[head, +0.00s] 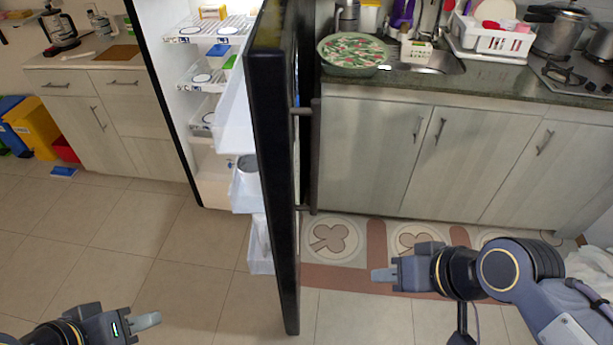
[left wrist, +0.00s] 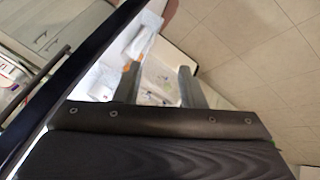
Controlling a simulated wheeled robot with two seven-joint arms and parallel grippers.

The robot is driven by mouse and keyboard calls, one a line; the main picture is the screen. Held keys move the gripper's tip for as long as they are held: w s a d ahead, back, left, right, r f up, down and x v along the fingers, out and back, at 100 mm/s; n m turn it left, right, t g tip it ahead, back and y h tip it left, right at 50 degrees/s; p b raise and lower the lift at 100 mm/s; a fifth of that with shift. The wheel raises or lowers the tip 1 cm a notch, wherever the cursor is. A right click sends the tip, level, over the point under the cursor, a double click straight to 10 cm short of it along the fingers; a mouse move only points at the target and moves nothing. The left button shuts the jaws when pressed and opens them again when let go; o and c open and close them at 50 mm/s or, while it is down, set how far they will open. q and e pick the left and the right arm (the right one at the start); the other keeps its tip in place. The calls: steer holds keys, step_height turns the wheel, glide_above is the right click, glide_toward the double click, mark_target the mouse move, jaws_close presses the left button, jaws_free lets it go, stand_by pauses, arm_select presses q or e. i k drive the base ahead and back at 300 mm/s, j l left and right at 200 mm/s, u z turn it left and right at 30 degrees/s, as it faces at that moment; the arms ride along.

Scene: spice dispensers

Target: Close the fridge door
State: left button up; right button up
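The fridge door (head: 268,160) stands wide open, almost edge-on in the head view, with white shelves on its left side. Its dark vertical handle (head: 315,155) is on its right side. The lit fridge interior (head: 190,90) shows behind it to the left. My left gripper (head: 152,320) is low at the left, apart from the door. In the left wrist view its two fingers (left wrist: 160,80) are spread and empty, with the door edge (left wrist: 75,65) to their left. My right gripper (head: 380,275) is right of the door, below the handle's height in the picture, not touching it; its finger gap is hidden.
A counter (head: 470,82) with a sink, dish rack and pots runs along the back right, above cabinets. A patterned mat (head: 345,240) lies before it. Another cabinet (head: 110,115) and colored bins (head: 35,125) stand at the left. Tiled floor left of the door is clear.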

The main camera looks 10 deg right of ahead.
mark_target(255, 112)
steer(key=i+l+u, duration=0.1)
steer(key=l, duration=0.25)
steer(key=i+l, duration=0.15)
steer(key=l, duration=0.15)
steer(key=i+l+u, duration=0.15)
steer(key=l, duration=0.2)
steer(key=i+l+u, duration=0.1)
steer(key=l, duration=0.25)
steer(key=k+l+z, duration=0.25)
steer(key=i+l, duration=0.05)
steer(key=l, duration=0.05)
